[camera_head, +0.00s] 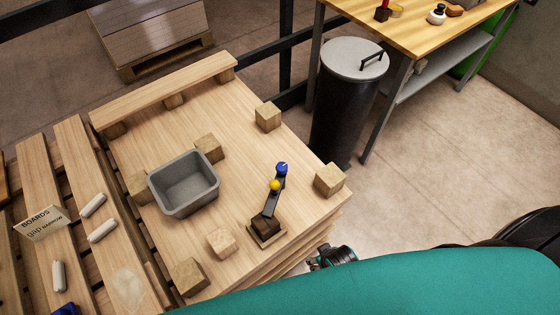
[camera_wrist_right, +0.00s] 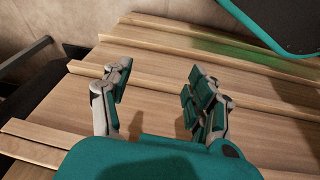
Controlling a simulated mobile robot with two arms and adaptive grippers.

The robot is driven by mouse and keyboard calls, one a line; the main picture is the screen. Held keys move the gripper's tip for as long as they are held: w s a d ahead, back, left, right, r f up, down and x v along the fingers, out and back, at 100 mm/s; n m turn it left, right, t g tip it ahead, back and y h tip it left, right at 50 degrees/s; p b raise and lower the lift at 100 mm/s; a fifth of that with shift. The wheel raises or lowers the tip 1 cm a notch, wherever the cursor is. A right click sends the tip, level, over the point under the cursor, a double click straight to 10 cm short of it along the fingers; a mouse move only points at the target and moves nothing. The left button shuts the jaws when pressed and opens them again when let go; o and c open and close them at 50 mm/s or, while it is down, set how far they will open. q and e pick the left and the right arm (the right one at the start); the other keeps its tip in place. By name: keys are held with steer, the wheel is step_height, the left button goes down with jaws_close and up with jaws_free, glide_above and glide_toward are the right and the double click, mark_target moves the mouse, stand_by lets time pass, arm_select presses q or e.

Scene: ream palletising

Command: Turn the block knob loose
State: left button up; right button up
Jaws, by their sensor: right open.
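A small dark stand (camera_head: 271,203) rises from a dark block (camera_head: 266,226) on a pale wooden base on the stacked boards. It carries a yellow knob (camera_head: 275,186) partway up and a blue knob (camera_head: 281,168) at its top. I cannot tell which one is the block knob. My right gripper (camera_head: 331,257) is beside the stack's near right edge, below and right of the stand, and is partly hidden by my teal arm. In the right wrist view its fingers (camera_wrist_right: 158,82) are apart and empty in front of pale wood boards; no knob shows there. My left gripper is not in view.
A grey bin (camera_head: 164,187) stands left of the stand. Several wooden blocks, one of them (camera_head: 329,179) near the right corner, sit on the boards (camera_head: 220,100). A black trash can (camera_head: 345,110) and a workbench (camera_head: 420,35) stand beyond. Floor (camera_head: 450,185) on the right is clear.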

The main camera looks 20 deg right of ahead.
steer(key=w+r+t, duration=0.1)
steer(key=w+r, duration=0.3)
steer(key=r, duration=0.4)
steer(key=w+r+t, duration=0.1)
steer(key=w+r, duration=0.2)
steer(key=r, duration=0.6)
steer(key=w+a+r+n+t+y, duration=0.1)
steer(key=w+a+r+n+t, duration=0.15)
steer(key=w+r+t, duration=0.6)
steer(key=w+a+r+n+t+y, duration=0.2)
steer(key=w+a+r+t, duration=0.2)
steer(key=w+r, duration=0.95)
steer(key=s+a+r+n+t+y, duration=0.1)
steer(key=s+a+r+n+y, duration=0.1)
steer(key=a+r+n+y, duration=0.65)
steer(key=s+a+r+n+g+y, duration=0.4)
steer(key=a+n+g+y, duration=0.3)
steer(key=a+n+g, duration=0.35)
steer(key=n+g+h, duration=0.5)
steer(key=g+h, duration=0.3)
steer(key=h, duration=1.1)
glide_above(282, 166)
step_height(282, 166, down, 13)
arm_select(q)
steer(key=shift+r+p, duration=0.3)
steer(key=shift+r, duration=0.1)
arm_select(e)
steer(key=shift+y, duration=0.25)
step_height(282, 166, down, 17)
steer(key=shift+r, duration=0.1)
